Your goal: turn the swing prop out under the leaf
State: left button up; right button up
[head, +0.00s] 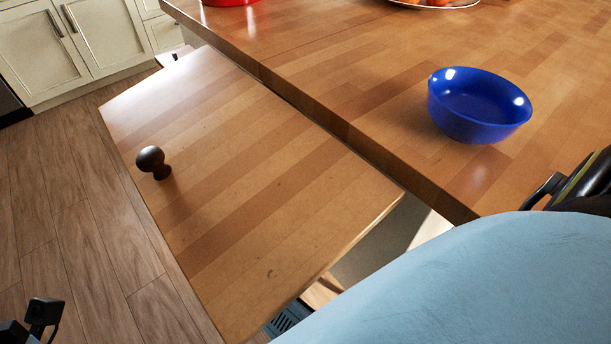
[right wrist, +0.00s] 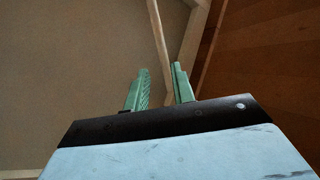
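The leaf (head: 235,190), a striped wooden board with a dark round knob (head: 151,160), extends beside the island top in the head view, raised and close to level with it. The right wrist view shows a wooden underside (right wrist: 275,60) at the right. A pale slim bar (right wrist: 158,30), which looks like the swing prop, runs down from the top edge toward my right gripper (right wrist: 160,82). Its green fingers are apart, with nothing clearly held between them. The bar appears beyond the fingertips; contact cannot be told. My left gripper's fingers are not visible.
A blue bowl (head: 478,104) stands on the island top (head: 370,75) near the leaf. A red item (head: 230,2) and a fruit plate (head: 435,4) are at the far edge. Pale cabinets (head: 85,45) stand at the back left. The wood floor (head: 75,200) left of the leaf looks clear.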

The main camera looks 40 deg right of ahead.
jog(key=s+a+f+n+t+y+p, duration=0.3)
jog(key=a+f+n+y+p, duration=0.6)
jog(key=n+y, duration=0.55)
jog(key=s+d+f+n+g+y+p, duration=0.1)
jog(key=s+f+n+g+y+p, duration=0.1)
jog(key=s+f, duration=0.4)
jog(key=s+d+f+n+g+y+p, duration=0.2)
jog(key=s+f+n+g+p, duration=0.1)
jog(key=s, duration=0.6)
jog(key=shift+f+g+p, duration=0.75)
jog(key=shift+f+g, duration=0.45)
jog(key=shift+f, duration=0.2)
